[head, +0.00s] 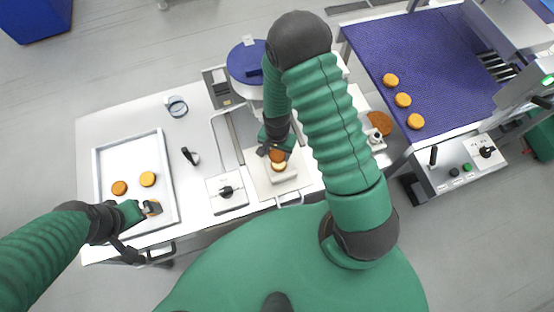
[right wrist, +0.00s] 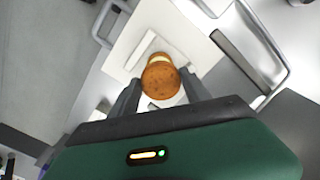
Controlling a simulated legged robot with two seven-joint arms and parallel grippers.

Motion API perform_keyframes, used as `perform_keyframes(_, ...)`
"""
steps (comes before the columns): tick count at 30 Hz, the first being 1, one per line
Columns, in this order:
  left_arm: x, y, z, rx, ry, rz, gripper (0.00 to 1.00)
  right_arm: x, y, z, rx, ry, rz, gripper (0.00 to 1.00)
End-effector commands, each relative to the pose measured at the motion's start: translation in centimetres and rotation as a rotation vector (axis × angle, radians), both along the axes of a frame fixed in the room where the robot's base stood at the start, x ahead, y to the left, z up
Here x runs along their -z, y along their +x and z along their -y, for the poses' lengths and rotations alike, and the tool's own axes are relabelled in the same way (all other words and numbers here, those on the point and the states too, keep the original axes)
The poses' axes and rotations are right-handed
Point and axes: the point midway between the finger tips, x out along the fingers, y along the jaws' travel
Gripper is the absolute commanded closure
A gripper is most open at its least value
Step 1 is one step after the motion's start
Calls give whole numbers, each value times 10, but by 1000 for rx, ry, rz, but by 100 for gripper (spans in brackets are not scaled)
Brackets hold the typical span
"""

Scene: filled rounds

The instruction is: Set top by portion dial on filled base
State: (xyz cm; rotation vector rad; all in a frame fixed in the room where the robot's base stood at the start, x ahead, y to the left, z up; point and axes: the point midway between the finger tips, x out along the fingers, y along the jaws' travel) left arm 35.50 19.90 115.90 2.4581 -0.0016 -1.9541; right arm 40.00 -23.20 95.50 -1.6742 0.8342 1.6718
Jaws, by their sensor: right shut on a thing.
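My right gripper (head: 276,150) is shut on an orange-brown round top (head: 277,156). In the right wrist view, the top (right wrist: 160,80) sits between the two fingers. Just past it shows the pale cream filling of the filled base (right wrist: 157,57), mostly hidden by the top. In the head view the filled base (head: 279,167) is on a light plate under the blue hopper; I cannot tell whether top and filling touch. The portion dial (head: 227,191) is a black knob on a white box left of the plate.
The blue-lidded hopper (head: 246,62) stands behind the plate. At right, a blue conveyor (head: 440,60) carries three rounds, with a control panel (head: 465,165) in front. A grey ring (head: 176,106) lies on the table.

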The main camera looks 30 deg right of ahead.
Motion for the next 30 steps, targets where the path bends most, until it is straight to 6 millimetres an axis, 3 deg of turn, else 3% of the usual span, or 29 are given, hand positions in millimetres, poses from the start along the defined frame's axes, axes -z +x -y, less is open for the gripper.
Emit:
perform_keyframes(5, 5, 0, 0, 0, 0, 0, 0, 3, 4, 5, -25, 0, -2, 63)
perform_keyframes(21, 47, 0, 0, 0, 0, 0, 0, 54, 4, 5, -22, 2, -1, 63)
perform_keyframes(30, 48, 0, 0, 0, 0, 0, 0, 57, 4, 5, -21, 1, -1, 63)
